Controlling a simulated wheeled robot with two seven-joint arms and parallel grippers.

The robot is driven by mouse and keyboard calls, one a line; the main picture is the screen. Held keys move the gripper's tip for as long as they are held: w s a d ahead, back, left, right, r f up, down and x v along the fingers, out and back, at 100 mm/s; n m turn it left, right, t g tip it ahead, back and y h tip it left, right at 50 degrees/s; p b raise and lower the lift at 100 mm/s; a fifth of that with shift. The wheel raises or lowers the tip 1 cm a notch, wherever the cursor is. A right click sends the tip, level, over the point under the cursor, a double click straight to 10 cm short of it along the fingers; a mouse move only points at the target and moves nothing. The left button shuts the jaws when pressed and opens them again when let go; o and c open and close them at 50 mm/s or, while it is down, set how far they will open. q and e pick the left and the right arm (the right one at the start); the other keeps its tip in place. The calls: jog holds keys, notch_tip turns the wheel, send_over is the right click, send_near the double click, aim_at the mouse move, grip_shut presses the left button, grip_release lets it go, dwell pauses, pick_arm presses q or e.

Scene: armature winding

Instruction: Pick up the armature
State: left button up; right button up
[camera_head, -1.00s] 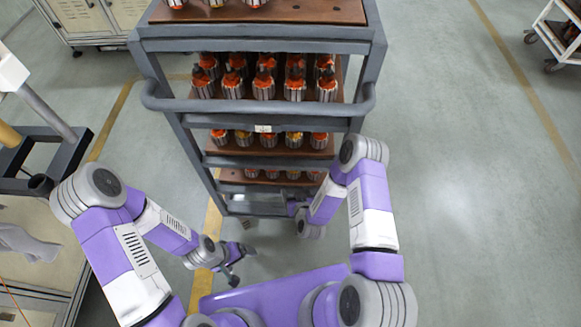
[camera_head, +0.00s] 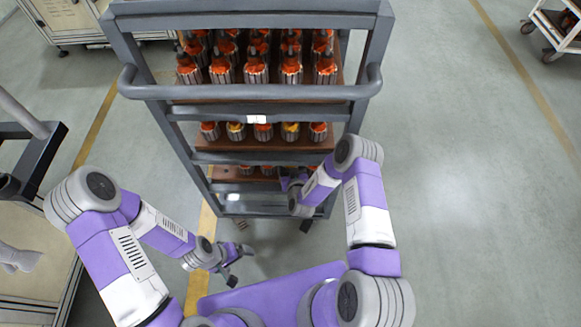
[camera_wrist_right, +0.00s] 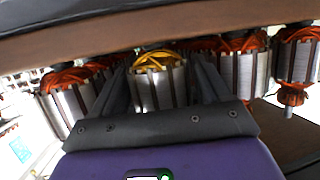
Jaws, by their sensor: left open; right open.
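An armature with a yellow winding and a striped metal core (camera_wrist_right: 158,88) stands in the right wrist view between the two fingers of my right gripper (camera_wrist_right: 162,72). The fingers are open on either side of it; I cannot tell whether they touch it. In the head view my right gripper's wrist (camera_head: 291,182) reaches into a low level of the cart, and its fingertips are hidden there. My left gripper (camera_head: 238,265) is open and empty, low beside the cart's left front. Orange-wound armatures (camera_wrist_right: 66,98) flank the yellow one.
The grey cart (camera_head: 250,92) has brown shelves with several rows of armatures (camera_head: 255,68). A shelf board (camera_wrist_right: 150,28) lies just above the fingers in the right wrist view. More armatures (camera_wrist_right: 298,58) stand close at the right. The floor right of the cart is clear.

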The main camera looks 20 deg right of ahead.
jog(key=shift+c, duration=0.2)
jog(key=c, duration=1)
jog(key=shift+r, duration=0.1)
jog(key=shift+c, duration=0.7)
